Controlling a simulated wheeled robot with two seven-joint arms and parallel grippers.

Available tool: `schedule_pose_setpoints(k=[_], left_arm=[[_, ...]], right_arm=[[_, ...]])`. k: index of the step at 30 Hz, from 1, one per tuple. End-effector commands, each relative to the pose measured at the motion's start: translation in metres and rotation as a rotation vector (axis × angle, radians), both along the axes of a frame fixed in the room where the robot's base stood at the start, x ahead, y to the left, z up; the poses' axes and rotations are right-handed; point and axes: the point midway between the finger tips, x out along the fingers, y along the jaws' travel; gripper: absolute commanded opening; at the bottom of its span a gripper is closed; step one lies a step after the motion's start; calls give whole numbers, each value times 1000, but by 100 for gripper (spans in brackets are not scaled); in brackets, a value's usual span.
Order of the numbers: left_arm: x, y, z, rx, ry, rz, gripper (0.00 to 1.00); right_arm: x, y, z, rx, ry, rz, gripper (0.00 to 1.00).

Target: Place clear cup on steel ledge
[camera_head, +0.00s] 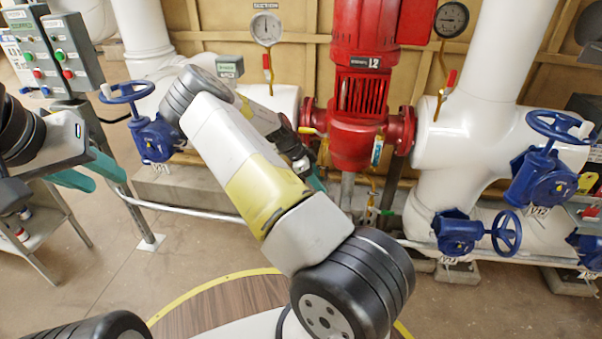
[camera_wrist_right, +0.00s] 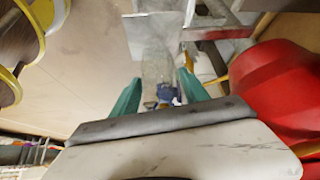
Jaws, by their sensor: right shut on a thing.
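My right gripper (camera_wrist_right: 158,88) is shut on a see-through, greyish thing, which looks like the clear cup (camera_wrist_right: 156,66), between its teal fingers in the right wrist view. In the head view my right gripper (camera_head: 313,178) is mostly hidden behind my own arm, below the red pump, and the cup cannot be made out. A flat grey plate (camera_wrist_right: 153,34) lies beyond the cup in the wrist view; it may be the steel ledge, but I cannot tell for sure. My left gripper (camera_head: 90,172) is at the left with its teal fingers apart and nothing seen between them.
The red pump (camera_head: 358,125) stands close to my right gripper. Blue valves (camera_head: 152,138) and white pipes (camera_head: 490,110) flank it. A control box (camera_head: 72,50) stands at the back left, above a small metal table (camera_head: 45,232). The floor at the lower right is clear.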

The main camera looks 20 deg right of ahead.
Motion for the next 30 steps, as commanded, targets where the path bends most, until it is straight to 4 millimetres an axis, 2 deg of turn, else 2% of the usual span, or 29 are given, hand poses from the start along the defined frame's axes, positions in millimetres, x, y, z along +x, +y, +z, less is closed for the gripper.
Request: schedule_pose_setpoints(k=[6,17,18,21,30], left_arm=[[0,0,0,0,0,0,36],[0,0,0,0,0,0,36],[0,0,0,0,0,0,36],[0,0,0,0,0,0,36],[0,0,0,0,0,0,36]], right_arm=[[-1,-3,-32,0,2,0,14],[-1,-2,-37,0,1,-1,14],[-1,-2,-38,0,1,-1,57],[-1,-2,-37,0,1,-1,75],[0,-2,-37,0,0,0,75]])
